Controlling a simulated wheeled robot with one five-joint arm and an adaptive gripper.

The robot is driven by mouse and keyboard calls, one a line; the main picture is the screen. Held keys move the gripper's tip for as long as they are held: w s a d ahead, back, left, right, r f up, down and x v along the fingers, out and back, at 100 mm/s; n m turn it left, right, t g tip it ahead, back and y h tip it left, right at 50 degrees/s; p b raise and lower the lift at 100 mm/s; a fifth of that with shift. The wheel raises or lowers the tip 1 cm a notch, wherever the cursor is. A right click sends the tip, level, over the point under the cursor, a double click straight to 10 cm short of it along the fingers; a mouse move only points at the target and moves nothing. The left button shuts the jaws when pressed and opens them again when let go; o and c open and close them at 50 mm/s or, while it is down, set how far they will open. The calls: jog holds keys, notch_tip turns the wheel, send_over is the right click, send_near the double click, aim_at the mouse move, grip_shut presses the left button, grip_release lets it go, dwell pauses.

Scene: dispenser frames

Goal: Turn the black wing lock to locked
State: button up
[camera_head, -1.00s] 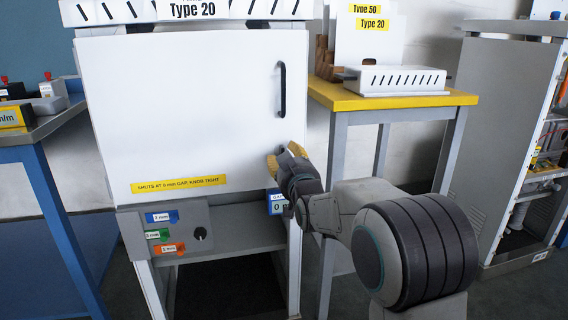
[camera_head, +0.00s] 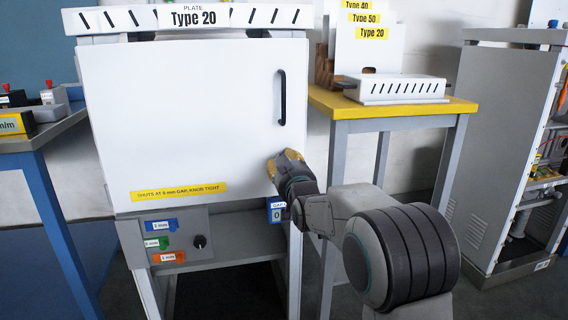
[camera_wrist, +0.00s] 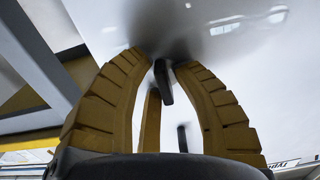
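The black wing lock (camera_wrist: 164,82) shows in the wrist view as a short dark tab on the white door, between my two yellow fingers. My gripper (camera_head: 281,160) is at the lower right part of the white door (camera_head: 180,115) in the head view and hides the lock there. In the wrist view my gripper (camera_wrist: 162,62) has its fingertips drawn in close on both sides of the tab. The fingers look shut on it, though a dark blur hides the tab's base. The wing's locked or unlocked marking is not visible.
A black door handle (camera_head: 282,97) is above my gripper. A grey panel (camera_head: 165,240) with coloured tags and a black knob (camera_head: 199,242) is lower left. A yellow-topped table (camera_head: 400,107) stands to the right.

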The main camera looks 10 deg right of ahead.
grip_shut()
dwell(0.3)
jog(key=n, duration=0.4)
jog(key=shift+r, duration=0.1)
jog(key=n, duration=0.3)
jog(key=shift+n, duration=0.4)
jog(key=n, duration=0.5)
jog(key=shift+a+r, duration=0.1)
jog(key=shift+r, duration=0.05)
jog(key=shift+a+r+n, duration=0.1)
jog(key=shift+n, duration=2.4)
jog(key=shift+o, duration=1.9)
grip_release()
